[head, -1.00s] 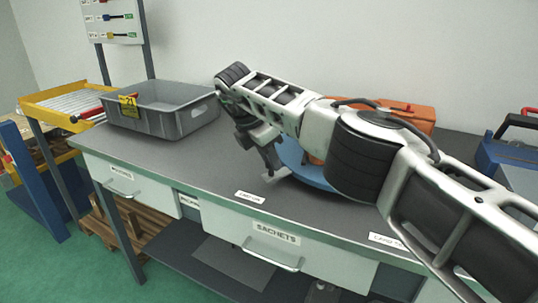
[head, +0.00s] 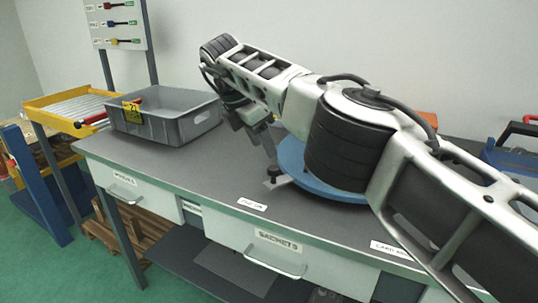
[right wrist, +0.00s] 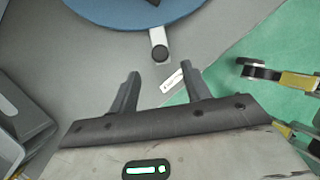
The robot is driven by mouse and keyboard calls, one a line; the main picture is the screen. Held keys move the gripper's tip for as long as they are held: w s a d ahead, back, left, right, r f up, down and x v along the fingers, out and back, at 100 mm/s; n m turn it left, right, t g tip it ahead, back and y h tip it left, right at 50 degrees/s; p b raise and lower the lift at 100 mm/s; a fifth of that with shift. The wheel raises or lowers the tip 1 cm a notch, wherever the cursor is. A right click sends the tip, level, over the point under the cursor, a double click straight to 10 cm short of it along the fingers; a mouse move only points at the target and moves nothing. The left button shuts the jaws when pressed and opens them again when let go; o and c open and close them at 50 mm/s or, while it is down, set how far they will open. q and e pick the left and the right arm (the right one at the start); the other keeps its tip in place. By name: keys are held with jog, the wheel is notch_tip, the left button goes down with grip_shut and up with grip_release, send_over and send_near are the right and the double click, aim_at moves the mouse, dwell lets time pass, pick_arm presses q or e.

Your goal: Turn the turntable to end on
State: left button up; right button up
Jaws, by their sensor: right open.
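The turntable is a blue disc (head: 292,158) on the grey workbench, partly hidden behind my right arm in the head view. In the right wrist view part of the disc (right wrist: 135,12) shows at the top. A short pale tab with a black knob (right wrist: 159,53) sticks out from its rim, just beyond my fingertips; the knob also shows in the head view (head: 273,171). My right gripper (right wrist: 160,78) is open and empty, with the knob ahead of the gap between its fingers and apart from them. A small white label (head: 252,204) is on the bench's front edge. My left gripper is not in view.
A grey bin (head: 150,125) with a yellow tag stands at the bench's left end. A blue case (head: 512,158) is at the far right. An orange thing (head: 427,119) is mostly hidden behind my arm. The bench top between bin and disc is clear.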

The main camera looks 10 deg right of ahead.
pick_arm(q)
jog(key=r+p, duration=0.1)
jog(key=p, duration=0.2)
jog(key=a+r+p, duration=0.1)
jog(key=p, duration=0.2)
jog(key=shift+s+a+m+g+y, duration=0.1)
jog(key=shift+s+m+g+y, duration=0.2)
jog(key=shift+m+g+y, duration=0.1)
pick_arm(e)
jog(key=v, duration=0.8)
jog(key=shift+r, duration=0.4)
jog(key=shift+a, duration=0.1)
